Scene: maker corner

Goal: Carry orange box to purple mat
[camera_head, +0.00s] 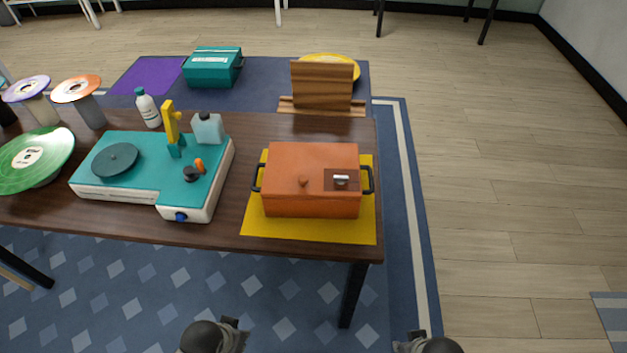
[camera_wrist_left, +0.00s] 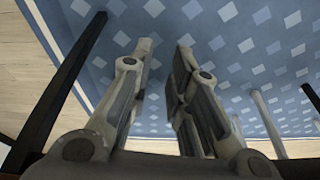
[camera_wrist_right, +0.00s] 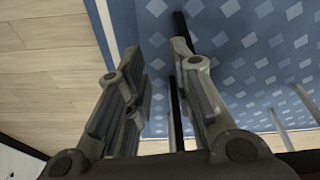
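The orange box (camera_head: 300,190) sits closed on a yellow mat (camera_head: 290,229) at the right end of the brown table, in the head view. It has a black handle (camera_head: 256,179) on its left side and another (camera_head: 368,180) on its right. The purple mat (camera_head: 147,75) lies flat on the dark blue surface at the back left, and its visible part is bare. My left gripper (camera_wrist_left: 165,45) is open and empty. My right gripper (camera_wrist_right: 150,45) is open and empty. Both hands show only partly at the bottom of the head view, in front of the table and apart from the box.
A teal box (camera_head: 210,68) stands just right of the purple mat. A wooden stand (camera_head: 322,86) and yellow plate (camera_head: 350,62) are behind the orange box. A turntable (camera_head: 150,170), white bottle (camera_head: 147,108) and several discs crowd the table's left. Floor at right is clear.

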